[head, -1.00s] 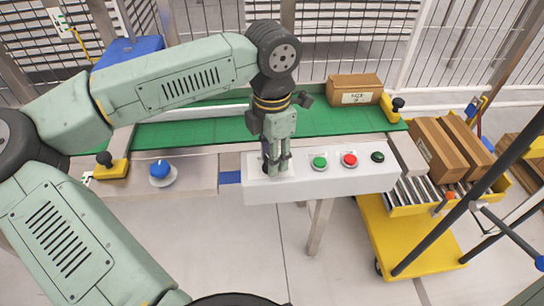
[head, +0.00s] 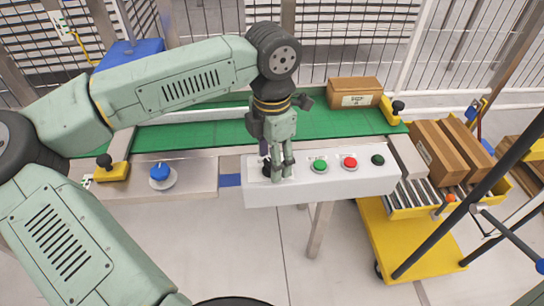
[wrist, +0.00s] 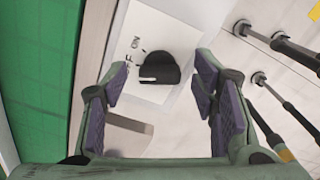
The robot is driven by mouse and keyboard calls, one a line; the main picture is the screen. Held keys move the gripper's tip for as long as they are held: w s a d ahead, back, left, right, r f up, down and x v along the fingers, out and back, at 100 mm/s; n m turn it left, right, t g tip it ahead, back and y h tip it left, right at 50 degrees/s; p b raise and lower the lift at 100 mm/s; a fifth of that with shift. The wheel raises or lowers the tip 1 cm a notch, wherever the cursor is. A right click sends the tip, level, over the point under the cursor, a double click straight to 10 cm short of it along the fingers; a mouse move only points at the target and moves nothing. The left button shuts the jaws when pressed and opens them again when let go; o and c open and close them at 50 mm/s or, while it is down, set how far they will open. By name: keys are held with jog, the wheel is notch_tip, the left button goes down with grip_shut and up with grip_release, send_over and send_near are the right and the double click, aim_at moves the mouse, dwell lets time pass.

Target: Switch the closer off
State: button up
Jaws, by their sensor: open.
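A black rotary knob (wrist: 158,66) with a white pointer line sits on a white plate marked ON and OFF, in the wrist view. The line lies toward the left end of the knob, near the lettering. My gripper (wrist: 162,78) is open, with one purple-padded finger to each side of the knob and a gap on both sides. In the head view my gripper (head: 278,172) points down over the left end of the white control box (head: 330,187), and its fingers mostly hide the knob.
A green conveyor (head: 340,123) carrying a cardboard box (head: 355,92) runs behind. A blue button (head: 160,172) is left. A yellow cart (head: 405,240) stands right.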

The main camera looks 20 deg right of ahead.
notch_tip(320, 180, up, 12)
dwell(0.4)
jog(key=shift+f, duration=0.1)
